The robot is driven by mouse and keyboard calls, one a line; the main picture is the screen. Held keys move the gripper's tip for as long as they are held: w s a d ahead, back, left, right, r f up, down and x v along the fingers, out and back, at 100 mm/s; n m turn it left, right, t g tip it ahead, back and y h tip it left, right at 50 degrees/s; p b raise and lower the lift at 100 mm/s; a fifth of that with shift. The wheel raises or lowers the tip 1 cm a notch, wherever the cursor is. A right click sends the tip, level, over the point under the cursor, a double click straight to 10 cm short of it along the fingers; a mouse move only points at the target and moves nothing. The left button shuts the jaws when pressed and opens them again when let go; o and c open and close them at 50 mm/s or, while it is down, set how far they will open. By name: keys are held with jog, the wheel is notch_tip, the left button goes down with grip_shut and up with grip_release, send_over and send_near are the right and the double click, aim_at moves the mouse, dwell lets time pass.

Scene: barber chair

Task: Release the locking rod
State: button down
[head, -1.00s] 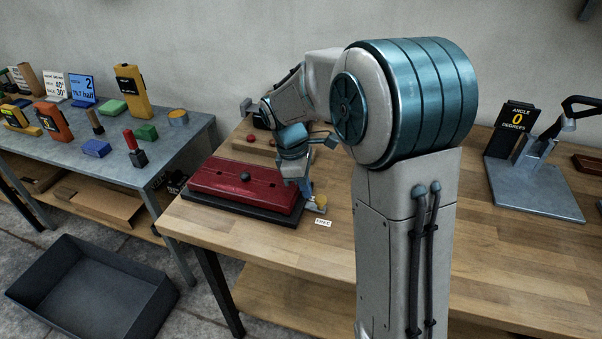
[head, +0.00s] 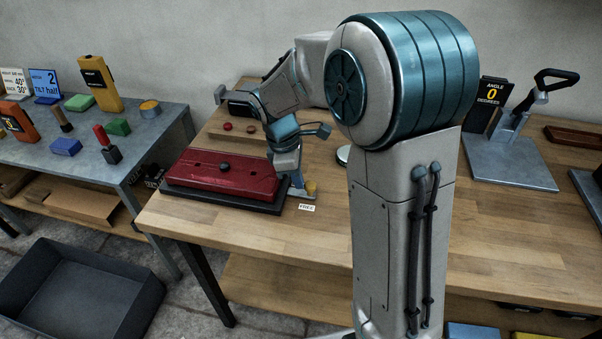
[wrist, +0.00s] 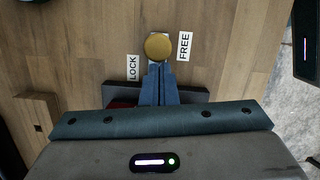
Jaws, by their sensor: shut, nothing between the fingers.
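The locking rod's round brass knob (head: 311,187) stands at the right end of the red block (head: 222,172) on the wooden bench. In the wrist view the knob (wrist: 158,46) sits between a LOCK label (wrist: 132,67) on the left and a FREE label (wrist: 184,46) on the right, nearer FREE. My gripper (wrist: 160,66) is shut and empty, its fingertips just below the knob in that picture. Whether they touch it I cannot tell. In the head view my gripper (head: 298,190) is low beside the block's right end. The rod's shaft is hidden.
A dark base plate (head: 225,198) lies under the red block. A wooden board with red buttons (head: 228,127) lies behind it. An angle sign (head: 491,95) and a black-handled lever stand (head: 520,155) are at right. A grey bin (head: 80,285) stands on the floor.

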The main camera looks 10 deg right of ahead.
aim_at(288, 193)
jog(key=shift+s+d+r, duration=0.1)
jog(key=shift+s+d, duration=0.05)
jog(key=shift+d, duration=0.05)
jog(key=shift+r+p, duration=0.65)
jog(key=shift+p, duration=0.05)
jog(key=a+p+v, duration=0.1)
jog(key=p+v, duration=0.6)
jog(key=v, duration=0.2)
jog(key=s+d+r+m+t+y, duration=0.1)
jog(key=s+d+r+m, duration=0.2)
jog(key=s+m, duration=0.4)
jog(key=s+d+r+m+t+y, duration=0.1)
jog(key=s+d+r+m+t, duration=0.1)
jog(key=s+m, duration=0.5)
jog(key=s+d, duration=0.1)
jog(key=s, duration=0.4)
jog(key=shift+d+r+m+t+y, duration=0.2)
jog(key=shift+r+m+t+y, duration=0.1)
jog(key=shift+r+m, duration=0.1)
